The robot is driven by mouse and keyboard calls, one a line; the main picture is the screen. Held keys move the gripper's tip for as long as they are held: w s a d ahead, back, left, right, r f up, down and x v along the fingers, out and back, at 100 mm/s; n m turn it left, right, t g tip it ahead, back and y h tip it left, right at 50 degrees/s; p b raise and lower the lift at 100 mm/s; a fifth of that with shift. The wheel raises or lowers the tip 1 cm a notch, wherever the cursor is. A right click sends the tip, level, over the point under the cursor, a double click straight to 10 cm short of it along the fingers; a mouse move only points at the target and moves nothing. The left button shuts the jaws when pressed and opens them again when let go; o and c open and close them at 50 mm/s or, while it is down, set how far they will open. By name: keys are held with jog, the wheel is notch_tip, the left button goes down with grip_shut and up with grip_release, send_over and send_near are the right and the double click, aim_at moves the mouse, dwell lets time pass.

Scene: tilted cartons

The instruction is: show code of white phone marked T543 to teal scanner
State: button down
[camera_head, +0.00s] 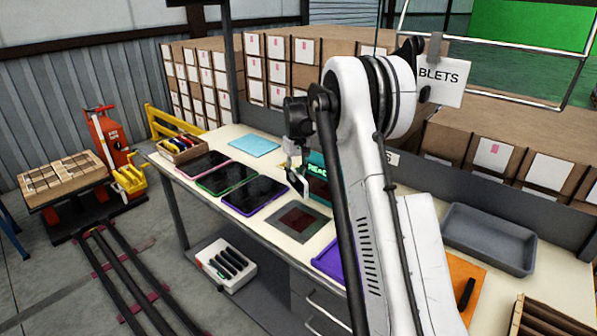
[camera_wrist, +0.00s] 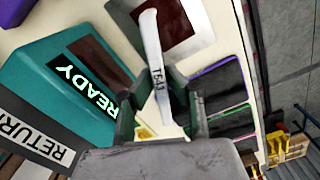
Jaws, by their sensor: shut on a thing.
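A white phone (camera_wrist: 152,45) is held edge-on between the fingers of my gripper (camera_wrist: 160,112). Its narrow side carries the mark T543 in the wrist view. In the head view the white phone (camera_head: 295,174) hangs below my gripper (camera_head: 294,150), above the bench. The teal scanner (camera_wrist: 38,62) stands beside the phone at left in the wrist view, its display lit READY. In the head view the scanner (camera_head: 316,158) is partly hidden behind my arm. I cannot see a code on the phone.
Several dark tablets (camera_head: 255,194) lie along the bench at left. A dark red panel in a grey plate (camera_head: 322,233) lies nearer the front. A light blue pad (camera_head: 253,145) lies behind the tablets. A grey tray (camera_head: 488,239) is at right. My arm hides the middle of the bench.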

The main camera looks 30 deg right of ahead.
notch_tip(320, 180, down, 7)
jog(key=w+d+b, duration=0.1)
jog(key=b, duration=0.1)
jog(key=shift+d+f, duration=0.15)
jog(key=shift+d, duration=0.15)
dwell(0.3)
dwell(1.0)
notch_tip(320, 180, up, 6)
jog(key=p, duration=0.2)
